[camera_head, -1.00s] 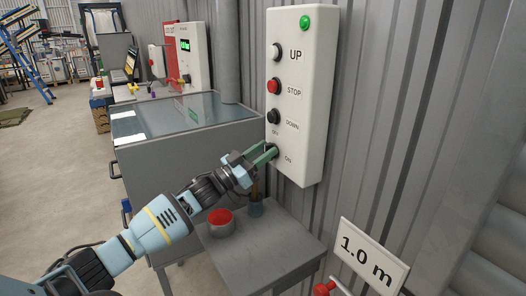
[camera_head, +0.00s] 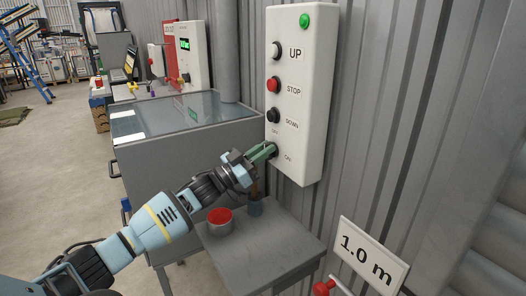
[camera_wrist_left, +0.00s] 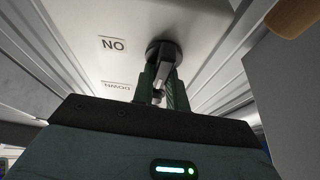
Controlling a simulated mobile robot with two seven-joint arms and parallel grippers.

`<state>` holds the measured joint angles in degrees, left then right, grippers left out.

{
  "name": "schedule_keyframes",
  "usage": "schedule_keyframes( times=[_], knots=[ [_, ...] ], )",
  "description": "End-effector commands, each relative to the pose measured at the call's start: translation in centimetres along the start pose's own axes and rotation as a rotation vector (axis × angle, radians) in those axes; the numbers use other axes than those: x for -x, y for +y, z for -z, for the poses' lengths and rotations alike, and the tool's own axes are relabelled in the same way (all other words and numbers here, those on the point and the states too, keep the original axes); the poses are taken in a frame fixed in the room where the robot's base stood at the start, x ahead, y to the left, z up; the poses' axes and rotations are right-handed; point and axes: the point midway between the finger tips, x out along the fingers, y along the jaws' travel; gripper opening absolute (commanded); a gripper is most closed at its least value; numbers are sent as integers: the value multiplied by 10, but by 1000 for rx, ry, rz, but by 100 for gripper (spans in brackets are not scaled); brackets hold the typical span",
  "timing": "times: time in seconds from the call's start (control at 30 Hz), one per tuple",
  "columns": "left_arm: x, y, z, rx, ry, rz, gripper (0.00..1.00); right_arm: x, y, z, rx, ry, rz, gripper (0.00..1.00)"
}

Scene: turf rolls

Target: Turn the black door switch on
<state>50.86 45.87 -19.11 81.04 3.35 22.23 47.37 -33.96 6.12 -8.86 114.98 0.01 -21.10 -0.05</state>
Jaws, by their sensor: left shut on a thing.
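The white control box (camera_head: 299,95) hangs on the corrugated wall. It carries buttons marked UP, STOP and DOWN, and the black door switch (camera_wrist_left: 161,50) at its lower end, between OFF and ON labels. My left gripper (camera_head: 268,151) is at the switch, with its green fingers shut on the switch's handle; they also show in the left wrist view (camera_wrist_left: 161,78). The fingers hide most of the switch in the head view. I cannot tell for sure which label the handle points to. My right gripper is not in view.
A grey glass-topped cabinet (camera_head: 185,150) stands behind my left arm. A "1.0 m" sign (camera_head: 368,255) is at the lower right.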

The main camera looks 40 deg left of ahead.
Motion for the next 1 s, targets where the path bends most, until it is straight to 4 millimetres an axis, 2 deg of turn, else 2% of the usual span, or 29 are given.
schedule_keyframes(
  times=[0.5, 1.0],
  knots=[
    [0, 2, -1, -380, 0, -157, 0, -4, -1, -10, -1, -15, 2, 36],
    [1, 5, -1, -820, 1, -340, 0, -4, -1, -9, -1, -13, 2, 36]
  ],
)
